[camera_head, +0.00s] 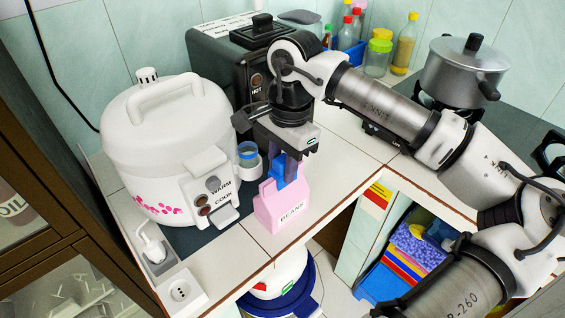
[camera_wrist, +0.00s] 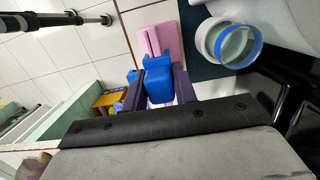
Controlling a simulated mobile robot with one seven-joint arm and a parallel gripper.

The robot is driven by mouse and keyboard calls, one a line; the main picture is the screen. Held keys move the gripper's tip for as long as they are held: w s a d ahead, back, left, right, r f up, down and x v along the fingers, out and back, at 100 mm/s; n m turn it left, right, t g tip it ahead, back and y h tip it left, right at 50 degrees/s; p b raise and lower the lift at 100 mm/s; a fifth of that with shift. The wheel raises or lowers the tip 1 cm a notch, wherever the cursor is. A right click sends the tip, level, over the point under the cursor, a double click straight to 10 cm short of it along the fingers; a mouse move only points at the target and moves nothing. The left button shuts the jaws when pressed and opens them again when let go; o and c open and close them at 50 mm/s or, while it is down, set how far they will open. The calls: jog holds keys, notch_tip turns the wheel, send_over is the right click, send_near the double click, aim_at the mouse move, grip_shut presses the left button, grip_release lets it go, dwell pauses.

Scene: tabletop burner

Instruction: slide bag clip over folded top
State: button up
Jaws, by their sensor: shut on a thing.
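A pink bag (camera_head: 281,210) labelled BEANS stands upright on the white tiled counter, near its front edge. My gripper (camera_head: 285,176) points down at the bag's top and is shut on a blue bag clip (camera_head: 279,172). In the wrist view the clip (camera_wrist: 158,84) sits between the two dark fingers of my gripper (camera_wrist: 160,86), with the pink bag (camera_wrist: 157,40) just beyond it. The clip overlaps the bag's top in both views; I cannot tell whether it is around the folded top or only beside it.
A white rice cooker (camera_head: 165,150) stands left of the bag. A cup with a blue rim (camera_head: 249,157) is close behind the bag. A black water dispenser (camera_head: 235,70) stands behind. The counter's front edge drops to open shelves with a blue crate (camera_head: 385,283).

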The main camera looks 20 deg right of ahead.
aim_at(280, 160)
jog(key=o, duration=0.9)
jog(key=shift+r, duration=0.1)
jog(key=shift+r+p, duration=1.6)
jog(key=shift+r, duration=1.35)
jog(key=shift+f, duration=0.1)
